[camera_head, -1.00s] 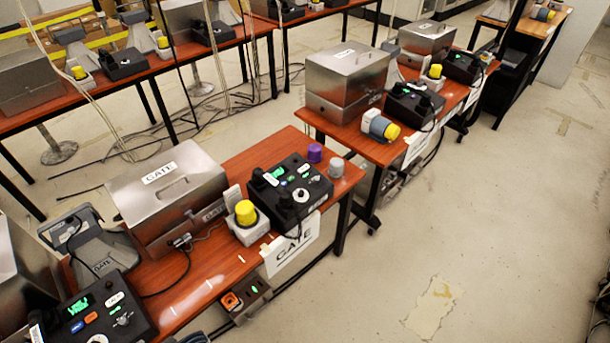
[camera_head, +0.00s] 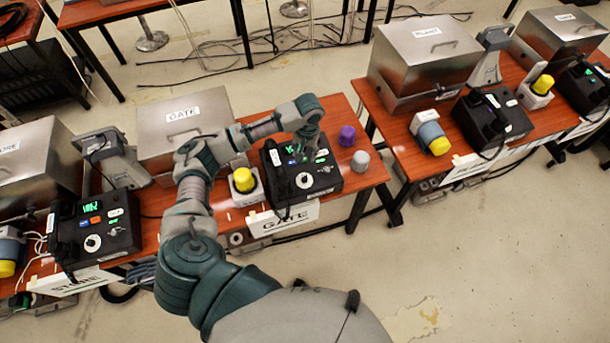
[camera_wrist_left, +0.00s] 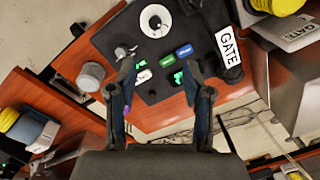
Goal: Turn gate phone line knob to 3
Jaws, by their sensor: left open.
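The black gate phone (camera_head: 325,182) stands on the middle red-brown table behind a white GATE sign. Its round white dial with a dark knob (camera_head: 304,180) is on the near part of its top. In the left wrist view the white dial and knob (camera_wrist_left: 155,20) are at the top. I cannot read the knob's setting. My left gripper (camera_head: 308,150) is above the far part of the phone, pointing down. In the left wrist view the left gripper (camera_wrist_left: 160,78) is open and empty, with green-lit displays and coloured buttons between and beyond its fingers. My right gripper is not in view.
A yellow-capped device (camera_head: 244,180) stands left of the phone. Purple (camera_head: 347,136) and grey (camera_head: 361,160) knobs stand right of it. A steel GATE box (camera_head: 180,140) is behind left. Another phone (camera_head: 95,235) sits left, and the PLANT table (camera_head: 400,140) is right.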

